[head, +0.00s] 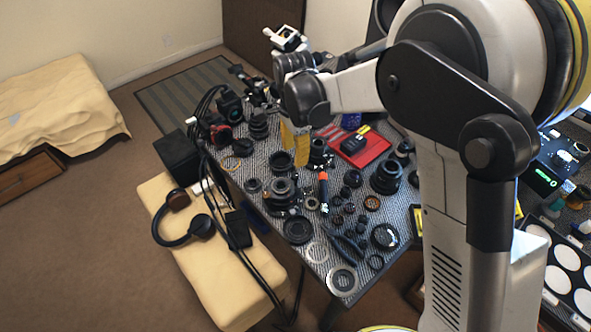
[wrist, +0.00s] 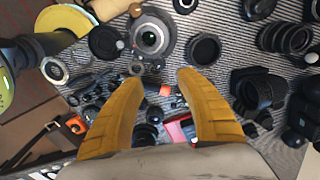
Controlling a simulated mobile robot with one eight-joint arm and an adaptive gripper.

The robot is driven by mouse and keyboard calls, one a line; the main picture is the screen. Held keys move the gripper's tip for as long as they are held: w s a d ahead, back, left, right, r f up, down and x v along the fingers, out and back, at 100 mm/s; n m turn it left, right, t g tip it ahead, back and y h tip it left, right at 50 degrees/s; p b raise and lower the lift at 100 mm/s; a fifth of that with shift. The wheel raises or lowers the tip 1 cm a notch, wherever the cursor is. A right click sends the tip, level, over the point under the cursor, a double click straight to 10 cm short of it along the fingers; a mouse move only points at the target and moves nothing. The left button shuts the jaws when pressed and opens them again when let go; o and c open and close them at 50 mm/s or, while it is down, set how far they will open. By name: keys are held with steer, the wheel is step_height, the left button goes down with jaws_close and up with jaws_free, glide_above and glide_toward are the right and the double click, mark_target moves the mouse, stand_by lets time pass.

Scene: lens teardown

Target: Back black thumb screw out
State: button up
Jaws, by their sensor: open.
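My gripper (wrist: 158,78) has two yellow fingers spread wide apart, with nothing held between them. In the head view its yellow fingers (head: 294,140) hang over the far part of the table, partly hidden by my arm. In the wrist view a dark lens body (wrist: 150,38) with a shiny glass centre lies beyond the fingertips. It seems to be the lens body (head: 281,192) near the table's left edge in the head view. I cannot pick out the black thumb screw for certain among the small dark parts.
The striped table (head: 318,272) is crowded with rings, lens barrels and small parts. A red tray (head: 372,152) lies behind, and an orange-tipped tool (head: 323,190) lies mid-table. Headphones (head: 176,222) and cables lie on the beige bench (head: 215,285) at left.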

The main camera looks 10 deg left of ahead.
mark_target(295, 175)
step_height(295, 175, down, 10)
steer(key=b, duration=0.3)
jaws_close()
